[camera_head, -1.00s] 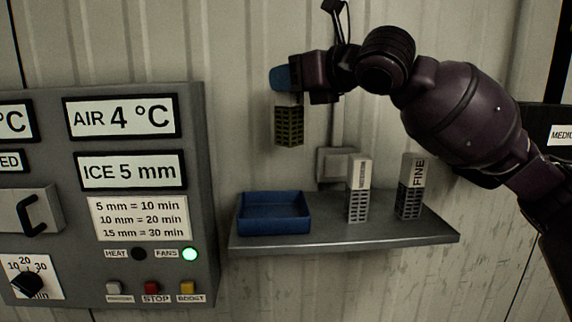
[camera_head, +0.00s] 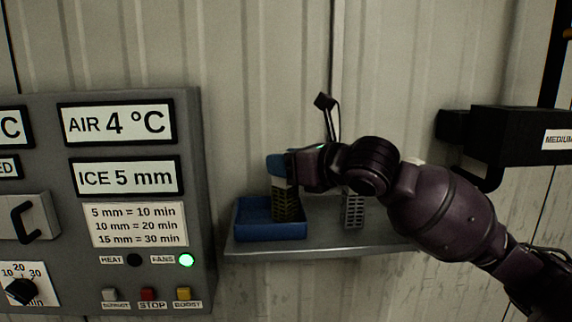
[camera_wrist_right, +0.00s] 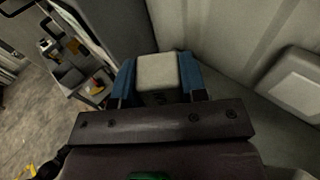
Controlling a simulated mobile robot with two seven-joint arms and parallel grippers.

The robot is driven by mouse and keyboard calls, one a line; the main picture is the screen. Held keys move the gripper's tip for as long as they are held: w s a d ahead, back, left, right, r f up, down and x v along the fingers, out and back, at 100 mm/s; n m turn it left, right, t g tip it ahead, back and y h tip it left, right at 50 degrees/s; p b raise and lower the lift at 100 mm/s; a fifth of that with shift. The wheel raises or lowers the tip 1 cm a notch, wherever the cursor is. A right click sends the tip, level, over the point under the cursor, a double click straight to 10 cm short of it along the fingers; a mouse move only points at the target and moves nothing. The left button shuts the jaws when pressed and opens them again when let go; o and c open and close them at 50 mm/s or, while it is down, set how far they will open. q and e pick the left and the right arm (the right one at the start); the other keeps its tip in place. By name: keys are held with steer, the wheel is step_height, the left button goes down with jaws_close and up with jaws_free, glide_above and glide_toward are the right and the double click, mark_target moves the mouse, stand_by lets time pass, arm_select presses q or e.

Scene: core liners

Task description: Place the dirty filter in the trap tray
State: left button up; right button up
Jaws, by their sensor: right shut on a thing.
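The dirty filter (camera_head: 286,207) is a yellowish-brown mesh block with a pale top. My right gripper (camera_head: 277,169), with blue fingers, is shut on its upper end and holds it upright. Its lower end is at the right part of the blue trap tray (camera_head: 262,230), behind the front rim; I cannot tell whether it touches the tray floor. In the right wrist view the filter's pale top (camera_wrist_right: 158,74) sits between the blue fingers of the gripper (camera_wrist_right: 158,88). My left gripper is not in view.
The tray stands on the left of a grey metal shelf (camera_head: 300,248). A grey-mesh filter (camera_head: 353,212) stands to its right, partly hidden by my arm. A control panel (camera_head: 200,210) is at the left. A black bracketed box (camera_head: 510,135) is on the right wall.

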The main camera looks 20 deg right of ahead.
steer(key=shift+f, duration=0.35)
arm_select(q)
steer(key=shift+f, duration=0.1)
arm_select(e)
steer(key=o, duration=1)
steer(key=shift+f, duration=0.15)
arm_select(q)
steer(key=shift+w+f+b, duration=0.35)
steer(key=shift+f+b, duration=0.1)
steer(key=shift+b, duration=0.7)
arm_select(e)
steer(key=v, duration=1.2)
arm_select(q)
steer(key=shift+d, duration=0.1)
arm_select(e)
steer(key=shift+s, duration=0.15)
